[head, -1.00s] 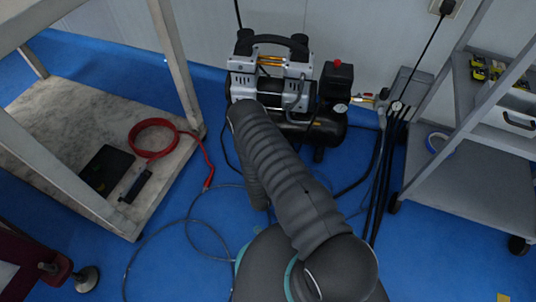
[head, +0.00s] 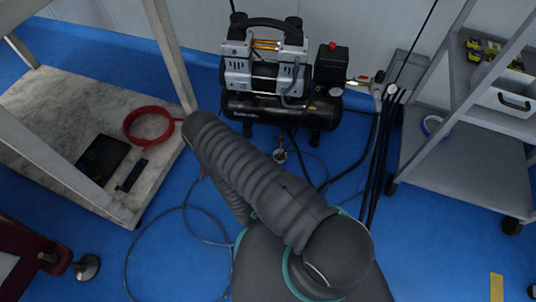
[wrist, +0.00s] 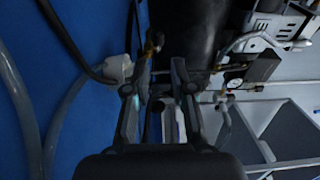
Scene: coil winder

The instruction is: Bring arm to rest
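My gripper (wrist: 161,75) shows in the wrist view with its two fingers apart and nothing held between them. In the head view the gripper itself is hidden behind my arm (head: 265,190), which wears a grey ribbed sleeve and reaches up and to the left, in front of the air compressor (head: 265,75). In the wrist view the compressor's dark tank (wrist: 190,30) lies beyond the fingertips. I cannot tell the distance between them.
A bench with a marble-look lower shelf (head: 60,105) stands at left, bearing a red coiled hose (head: 149,142). A grey shelf cart (head: 455,165) stands at right. Black cables (head: 377,175) and a thin hose (head: 130,255) lie over the blue floor.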

